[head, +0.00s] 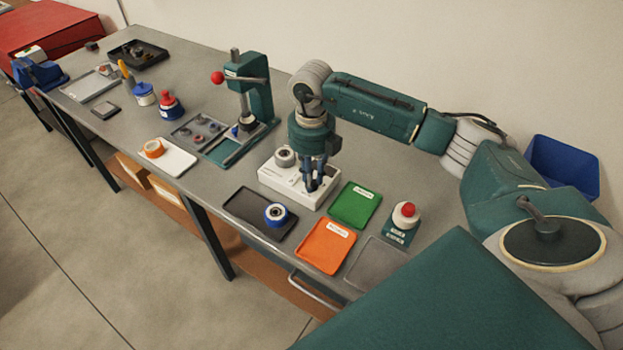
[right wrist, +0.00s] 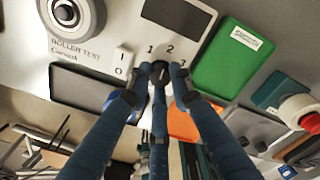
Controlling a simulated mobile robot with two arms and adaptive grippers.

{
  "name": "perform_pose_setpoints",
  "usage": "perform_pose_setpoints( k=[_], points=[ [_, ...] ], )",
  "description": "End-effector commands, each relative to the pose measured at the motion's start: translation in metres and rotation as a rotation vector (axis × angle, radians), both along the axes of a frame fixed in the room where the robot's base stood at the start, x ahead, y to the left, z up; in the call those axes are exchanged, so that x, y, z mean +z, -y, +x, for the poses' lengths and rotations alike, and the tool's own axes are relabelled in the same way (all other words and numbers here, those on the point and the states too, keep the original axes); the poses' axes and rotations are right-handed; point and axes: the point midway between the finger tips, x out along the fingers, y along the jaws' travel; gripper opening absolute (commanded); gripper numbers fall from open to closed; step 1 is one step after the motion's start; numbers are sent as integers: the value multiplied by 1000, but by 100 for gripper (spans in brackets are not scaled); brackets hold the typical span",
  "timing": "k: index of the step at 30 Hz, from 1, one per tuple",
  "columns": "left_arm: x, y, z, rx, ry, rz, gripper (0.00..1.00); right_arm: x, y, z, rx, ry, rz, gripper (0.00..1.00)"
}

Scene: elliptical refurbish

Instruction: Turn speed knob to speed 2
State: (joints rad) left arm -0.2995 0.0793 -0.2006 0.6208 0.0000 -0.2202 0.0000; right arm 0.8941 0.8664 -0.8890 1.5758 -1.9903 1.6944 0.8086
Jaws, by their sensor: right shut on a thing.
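The white roller test unit (head: 270,177) stands on the bench in the head view, and its top panel (right wrist: 110,25) fills the upper left of the right wrist view. The dark speed knob (right wrist: 160,72) sits below the printed marks 1, 2 and 3. My right gripper (head: 313,186) points down over the right part of the unit. In the right wrist view its blue fingers (right wrist: 161,76) are closed around the knob, hiding most of it. The knob's pointer cannot be made out. My left gripper is not in view.
The unit also bears a round roller (head: 285,157) and a 1/0 switch (right wrist: 122,60). Around it lie a dark tray (head: 243,203), a green tray (head: 354,205), an orange tray (head: 325,247) and a red-button box (head: 405,215). A green press (head: 260,90) stands to the left.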

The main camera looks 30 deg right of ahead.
Motion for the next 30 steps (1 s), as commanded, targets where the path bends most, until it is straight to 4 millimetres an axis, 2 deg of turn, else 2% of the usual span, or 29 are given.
perform_pose_setpoints(
  k=[9,23,24,26,27,30],
  points=[
    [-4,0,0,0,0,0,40,1,1,1,-107,4,-1,0],
    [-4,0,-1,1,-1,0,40,2,1,1,-122,5,-1,0],
    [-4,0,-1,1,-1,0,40,2,1,1,-122,5,-1,23],
    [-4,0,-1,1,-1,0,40,2,1,1,-122,4,-1,35],
    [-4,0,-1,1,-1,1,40,2,1,1,-122,4,-1,40],
    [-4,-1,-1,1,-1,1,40,1,1,1,-121,3,-1,40]
  ],
)
